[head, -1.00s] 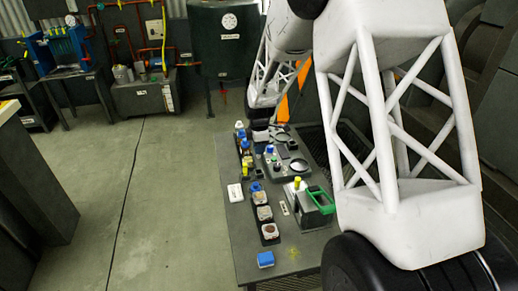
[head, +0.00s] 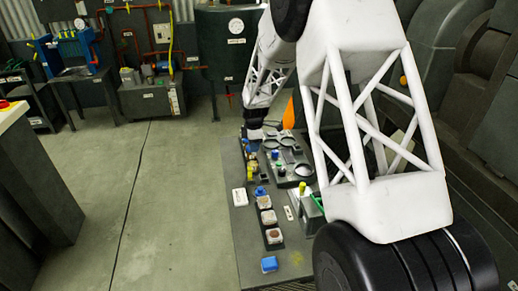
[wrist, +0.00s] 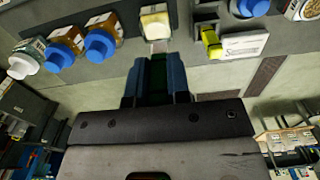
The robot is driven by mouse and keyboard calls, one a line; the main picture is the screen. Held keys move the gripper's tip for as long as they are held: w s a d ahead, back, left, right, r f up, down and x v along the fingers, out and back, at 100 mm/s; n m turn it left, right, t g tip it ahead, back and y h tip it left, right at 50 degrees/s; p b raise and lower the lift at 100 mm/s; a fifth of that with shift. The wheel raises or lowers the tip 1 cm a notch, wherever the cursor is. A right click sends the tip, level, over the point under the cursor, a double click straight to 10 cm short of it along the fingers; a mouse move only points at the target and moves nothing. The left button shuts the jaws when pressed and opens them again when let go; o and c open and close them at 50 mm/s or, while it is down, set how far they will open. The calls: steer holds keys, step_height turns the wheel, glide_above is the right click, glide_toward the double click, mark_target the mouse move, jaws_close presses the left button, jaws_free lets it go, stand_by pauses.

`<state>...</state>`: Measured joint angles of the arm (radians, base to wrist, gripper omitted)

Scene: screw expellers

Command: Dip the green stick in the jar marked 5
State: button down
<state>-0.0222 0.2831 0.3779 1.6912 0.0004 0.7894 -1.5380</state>
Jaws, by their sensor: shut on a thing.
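My gripper (wrist: 157,64) shows in the wrist view with two blue fingers shut on a dark green strip, which I take to be the green stick (wrist: 158,82). Most of it is hidden between the fingers. I cannot read which jar is marked 5. In the head view my gripper (head: 254,149) is over the far left part of the bench, above the row of small bottles, and partly hides them.
A yellow-capped item (wrist: 210,42) lies by a label plate in the wrist view.

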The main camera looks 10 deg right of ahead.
mark_target(253, 155)
steer(key=shift+w+a, duration=0.15)
steer(key=shift+w, duration=0.15)
steer(key=shift+f, duration=0.2)
steer(key=shift+f, duration=1.05)
steer(key=shift+f, duration=1.8)
stand_by(2.4)
steer(key=shift+r, duration=0.35)
stand_by(1.1)
steer(key=shift+r, duration=1.05)
steer(key=shift+r, duration=0.15)
